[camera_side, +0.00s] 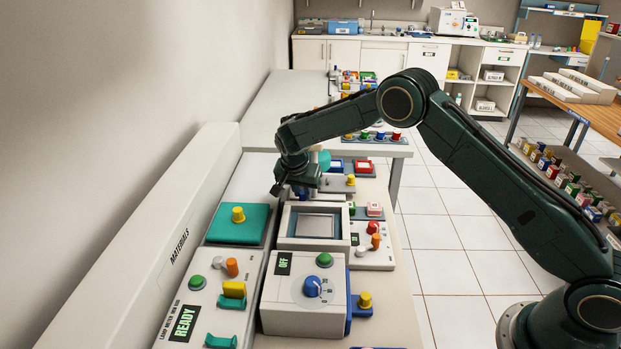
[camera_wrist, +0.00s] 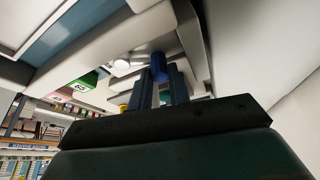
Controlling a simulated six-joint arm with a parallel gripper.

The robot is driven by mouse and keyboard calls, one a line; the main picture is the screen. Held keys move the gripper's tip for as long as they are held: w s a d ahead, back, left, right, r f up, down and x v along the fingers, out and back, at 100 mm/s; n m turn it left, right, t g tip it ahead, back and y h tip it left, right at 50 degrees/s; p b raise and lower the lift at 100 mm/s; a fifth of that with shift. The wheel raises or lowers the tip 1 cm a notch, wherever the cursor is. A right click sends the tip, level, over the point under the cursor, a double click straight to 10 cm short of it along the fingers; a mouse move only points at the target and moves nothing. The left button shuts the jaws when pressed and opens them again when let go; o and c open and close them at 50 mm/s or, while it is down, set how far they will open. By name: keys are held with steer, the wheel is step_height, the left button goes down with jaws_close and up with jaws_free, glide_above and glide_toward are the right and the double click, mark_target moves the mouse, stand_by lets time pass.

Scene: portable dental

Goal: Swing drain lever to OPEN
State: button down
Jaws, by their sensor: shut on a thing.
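My gripper (camera_side: 300,191) points down behind the white box with the grey recessed top (camera_side: 314,226) in the side view. In the wrist view my gripper (camera_wrist: 164,82) has its two dark fingers shut on a small blue cylindrical handle (camera_wrist: 158,66), which appears to be the drain lever's grip. The handle sits by a pale panel. In the side view the handle is hidden behind my gripper and the box. The lever's OPEN mark is not readable in either view, so its position cannot be told.
A white unit with a blue knob (camera_side: 312,286) and an OFF display stands in front. A green pad with a yellow knob (camera_side: 238,215) and a READY panel (camera_side: 185,322) lie to the left. A white panel with a red knob (camera_side: 373,228) stands to the right. A wall borders the left.

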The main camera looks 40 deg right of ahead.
steer(key=c, duration=1.6)
jaws_free()
steer(key=shift+r, duration=0.15)
steer(key=v, duration=1.3)
steer(key=shift+s+a+r, duration=0.15)
steer(key=shift+r, duration=0.1)
